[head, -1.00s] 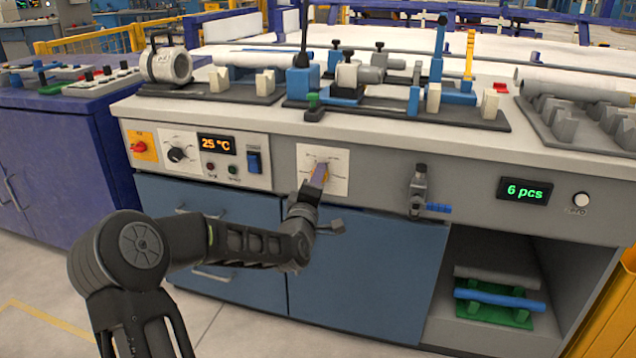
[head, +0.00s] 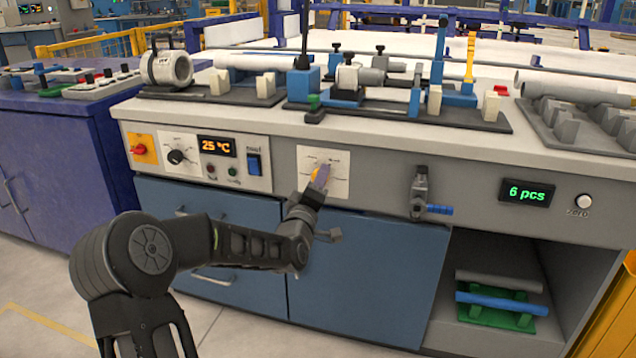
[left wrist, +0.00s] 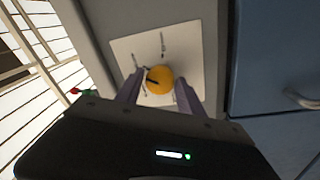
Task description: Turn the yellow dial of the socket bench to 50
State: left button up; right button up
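The yellow dial (head: 317,178) sits on a white square plate (head: 339,184) on the bench's front panel, partly hidden by my left gripper in the head view. In the left wrist view the dial (left wrist: 162,79) is round, with a dark pointer mark toward the picture's left. Scale marks surround it, too small to read. My left gripper (left wrist: 159,84) is open, with one finger on each side of the dial; I see gaps between the fingers and the dial, and cannot tell whether the tips reach past its face. My right gripper is not in view.
Left of the plate are a black knob (head: 176,156), a display (head: 216,146) reading 25 °C and a blue switch (head: 254,163). To the right a valve with a blue handle (head: 437,209) juts out. Pipe fixtures stand on the bench top. Blue drawer fronts (head: 360,275) lie below.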

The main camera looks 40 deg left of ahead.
pick_arm(q)
jog(key=shift+o, duration=1.3)
jog(key=p+v, duration=0.2)
jog(key=v, duration=0.6)
jog(key=shift+w, duration=0.1)
